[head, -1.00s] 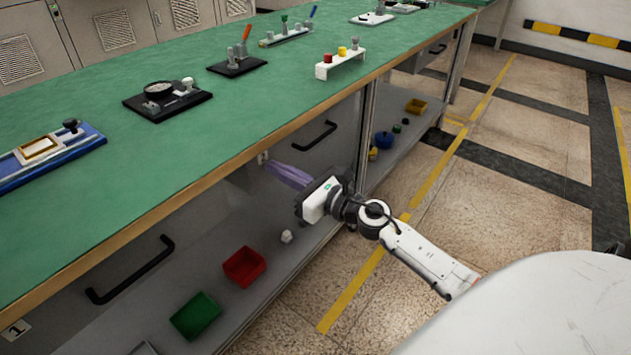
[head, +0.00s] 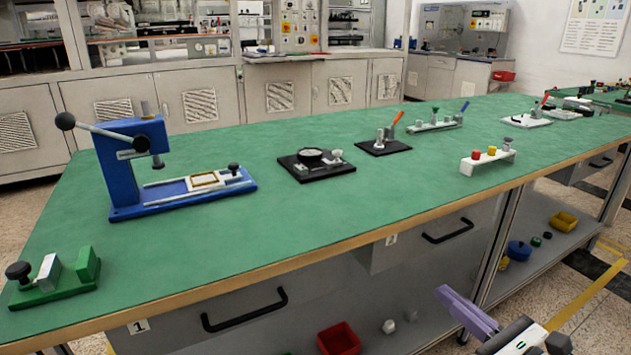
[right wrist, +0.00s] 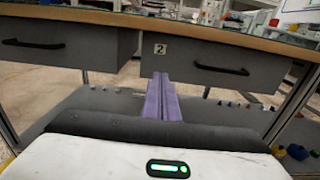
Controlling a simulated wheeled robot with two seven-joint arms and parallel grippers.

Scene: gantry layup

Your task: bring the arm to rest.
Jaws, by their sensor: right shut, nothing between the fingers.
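My right gripper (head: 465,312) has long purple fingers. In the head view it is low at the right, in front of the bench and below the green top's edge. In the right wrist view its fingers (right wrist: 162,98) lie together, shut and empty, pointing toward the drawer fronts and the lower shelf. It appears clear of the bench, though the exact gap is hard to tell. The rest of my right arm is mostly cut off by the bottom edge of the head view. My left gripper is not in view.
The green bench top (head: 330,210) carries a blue press (head: 135,165), a green fixture (head: 60,280), black-based fixtures and a white stand (head: 487,163). Drawer handles (head: 245,310) jut from the front. A red bin (head: 338,338) and yellow bin (head: 564,221) sit on the shelf below. Open floor lies at right.

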